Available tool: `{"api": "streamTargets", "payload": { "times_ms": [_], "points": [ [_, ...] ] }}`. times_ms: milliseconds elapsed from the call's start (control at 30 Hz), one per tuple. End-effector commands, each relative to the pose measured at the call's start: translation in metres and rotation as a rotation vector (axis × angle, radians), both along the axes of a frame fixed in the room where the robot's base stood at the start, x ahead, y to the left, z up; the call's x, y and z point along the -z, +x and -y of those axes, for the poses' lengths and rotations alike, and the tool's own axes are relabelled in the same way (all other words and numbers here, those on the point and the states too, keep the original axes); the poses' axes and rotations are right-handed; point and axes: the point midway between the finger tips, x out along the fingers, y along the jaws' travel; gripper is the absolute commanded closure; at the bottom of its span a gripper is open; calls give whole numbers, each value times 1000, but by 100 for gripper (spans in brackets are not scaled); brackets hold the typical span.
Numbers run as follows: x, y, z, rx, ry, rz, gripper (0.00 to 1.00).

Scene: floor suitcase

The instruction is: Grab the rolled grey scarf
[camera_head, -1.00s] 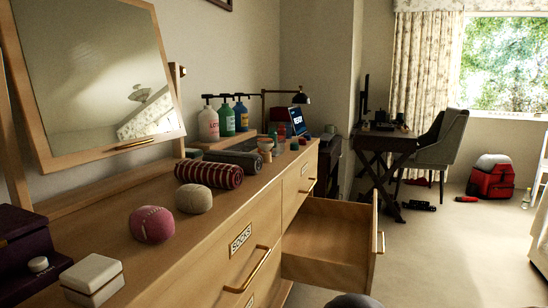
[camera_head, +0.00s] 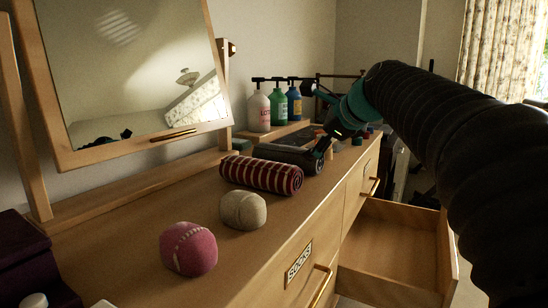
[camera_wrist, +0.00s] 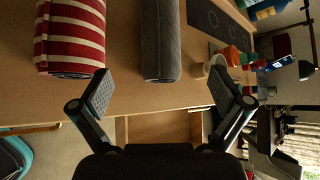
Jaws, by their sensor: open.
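The rolled grey scarf (camera_head: 284,154) lies on the dresser top behind the red-and-white striped roll (camera_head: 262,174). In the wrist view the grey scarf (camera_wrist: 160,38) points lengthwise toward me, its near end in line with the gap between my fingers. My gripper (camera_wrist: 164,92) is open and empty, one finger on each side of that line. The left finger is close to the end of the striped roll (camera_wrist: 70,38). In the head view my gripper (camera_head: 326,146) is at the scarf's right end, dark and partly hard to make out.
An open drawer (camera_head: 392,250) juts out at the right.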

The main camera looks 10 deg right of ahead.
Motion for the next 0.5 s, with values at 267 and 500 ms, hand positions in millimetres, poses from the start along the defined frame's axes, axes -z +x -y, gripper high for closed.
{"api": "streamTargets", "payload": {
  "times_ms": [267,500],
  "points": [
    [27,38,-11,5,1,-3,0],
    [40,57,-19,4,-2,-1,0]
  ]
}}
